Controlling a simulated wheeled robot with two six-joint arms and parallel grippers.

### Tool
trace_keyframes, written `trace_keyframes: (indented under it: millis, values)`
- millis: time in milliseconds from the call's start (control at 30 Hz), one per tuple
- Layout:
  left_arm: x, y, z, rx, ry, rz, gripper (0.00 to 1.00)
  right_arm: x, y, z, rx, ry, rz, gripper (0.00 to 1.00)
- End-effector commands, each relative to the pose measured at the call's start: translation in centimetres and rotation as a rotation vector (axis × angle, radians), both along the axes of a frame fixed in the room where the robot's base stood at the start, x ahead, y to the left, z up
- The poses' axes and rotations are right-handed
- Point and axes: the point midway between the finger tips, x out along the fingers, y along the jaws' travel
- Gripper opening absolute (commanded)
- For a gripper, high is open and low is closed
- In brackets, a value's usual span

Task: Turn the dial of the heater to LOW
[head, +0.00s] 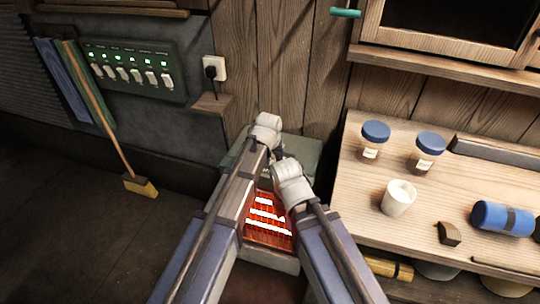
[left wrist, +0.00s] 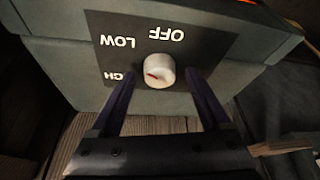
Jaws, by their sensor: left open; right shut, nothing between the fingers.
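The heater (head: 302,150) is a grey-green box with a glowing orange grille, standing on the floor against the wall. Its dark panel in the left wrist view has a white dial (left wrist: 159,70) with a red mark. The panel appears upside down there, with OFF, LOW and a partly covered label ending in GH. My left gripper (left wrist: 160,80) is open, one finger on each side of the dial; contact is unclear. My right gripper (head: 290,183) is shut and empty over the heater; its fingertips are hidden.
A wooden bench (head: 350,200) to the right holds two blue-lidded jars, a white cup (head: 398,198) and a blue roll (head: 502,218). A switch panel (head: 130,70) and plugged socket (head: 212,69) are on the back wall. A broom (head: 140,186) leans at left.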

Motion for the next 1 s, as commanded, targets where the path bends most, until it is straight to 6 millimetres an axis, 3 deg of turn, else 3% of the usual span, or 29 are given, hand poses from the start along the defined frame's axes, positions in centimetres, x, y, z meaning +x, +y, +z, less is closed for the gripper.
trace_keyframes:
  millis: [600, 1000]
  values:
    - [-2.7, 0.2, 6.7, 0.0, 0.001, 0.0, 0.8, 0.0, 0.0, 6.7, 0.0, 0.0, -0.001, 0.0]
    - [-2.9, 0.1, 7.0, 0.0, 0.001, 0.0, 0.8, 0.0, 0.0, 7.0, 0.0, 0.0, -0.001, 0.0]
